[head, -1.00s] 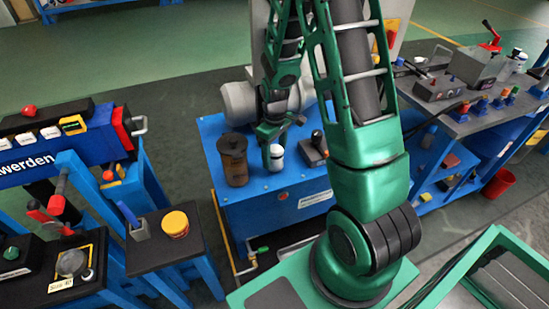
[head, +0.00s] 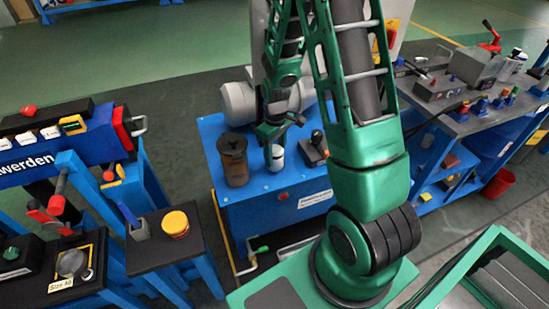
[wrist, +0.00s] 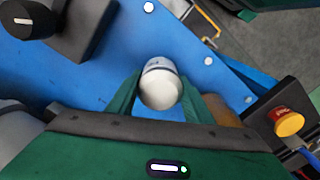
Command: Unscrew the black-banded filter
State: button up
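A small white domed filter (head: 277,159) stands upright on the blue bench, and it also shows in the wrist view (wrist: 161,88). A darker band near its far end shows only faintly in the wrist view. My green gripper (head: 270,140) points down over it. In the wrist view my gripper (wrist: 161,80) has one finger on each side of the filter, with narrow gaps that look open. The gripper hides part of the filter's top in the head view, and firm contact cannot be seen.
A brown, dark-lidded canister (head: 233,160) stands close to the left of the filter. A dark block with a black knob (head: 316,147) stands to its right. The blue bench (head: 275,208) has bare room in front.

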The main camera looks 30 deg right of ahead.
dwell(0.5)
jog(key=n, duration=0.3)
jog(key=shift+r, duration=0.1)
jog(key=shift+n, duration=1.1)
jog(key=shift+n, duration=2.5)
